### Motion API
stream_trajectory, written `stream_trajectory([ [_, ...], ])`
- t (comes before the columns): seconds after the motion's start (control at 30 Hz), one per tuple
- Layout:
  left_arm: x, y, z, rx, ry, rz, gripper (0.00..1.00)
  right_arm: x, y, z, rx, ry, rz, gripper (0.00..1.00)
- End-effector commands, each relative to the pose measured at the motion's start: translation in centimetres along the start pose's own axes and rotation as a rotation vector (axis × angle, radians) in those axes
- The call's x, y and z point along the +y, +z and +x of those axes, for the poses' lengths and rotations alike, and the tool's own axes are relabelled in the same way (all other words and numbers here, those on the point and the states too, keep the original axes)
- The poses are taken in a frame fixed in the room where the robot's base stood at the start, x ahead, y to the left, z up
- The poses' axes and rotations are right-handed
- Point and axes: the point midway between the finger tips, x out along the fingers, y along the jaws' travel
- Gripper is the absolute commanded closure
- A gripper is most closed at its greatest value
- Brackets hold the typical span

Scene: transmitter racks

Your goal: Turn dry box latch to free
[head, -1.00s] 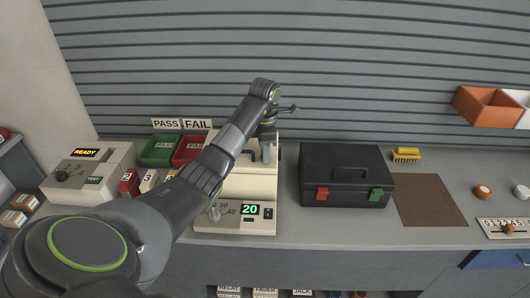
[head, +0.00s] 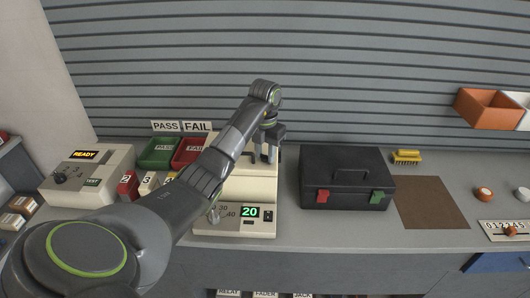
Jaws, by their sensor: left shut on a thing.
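The dry box appears to be the cream box (head: 238,189) at the middle of the bench, with a dial and a green display reading 20 on its front. My left gripper (head: 267,159) points down at the upper right part of this box. Its two fingers show side by side, shut on a small part there that looks like the latch. The fingers and arm hide most of that part, so I cannot tell its angle. My left forearm also covers the box's left side. My right gripper is not in view.
A black case (head: 346,170) with red and green latches stands close on the right. A brown mat (head: 432,203) and yellow brush (head: 407,156) lie beyond it. A READY tester (head: 88,178), green bin (head: 160,152) and red bin (head: 188,151) stand left.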

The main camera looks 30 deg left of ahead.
Motion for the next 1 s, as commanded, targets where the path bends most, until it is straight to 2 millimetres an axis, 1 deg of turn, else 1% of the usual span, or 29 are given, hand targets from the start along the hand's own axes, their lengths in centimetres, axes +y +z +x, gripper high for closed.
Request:
stream_trajectory([
  [0.1, 0.03, 0.08, -0.14, -0.004, 0.002, -0.054, 0.93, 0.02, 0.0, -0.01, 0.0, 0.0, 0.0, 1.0],
  [0.3, 0.03, 0.09, -0.15, -0.005, 0.001, -0.109, 0.93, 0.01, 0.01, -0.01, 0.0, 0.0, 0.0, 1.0],
  [0.8, 0.03, 0.11, -0.17, -0.006, 0.001, -0.127, 0.93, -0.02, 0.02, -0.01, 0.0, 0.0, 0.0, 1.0],
  [0.83, 0.03, 0.11, -0.17, -0.006, 0.001, -0.127, 0.69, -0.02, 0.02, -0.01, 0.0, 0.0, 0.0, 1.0],
  [1.0, 0.02, 0.08, -0.12, -0.004, 0.001, -0.126, 0.49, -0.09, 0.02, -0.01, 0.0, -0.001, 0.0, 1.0],
])
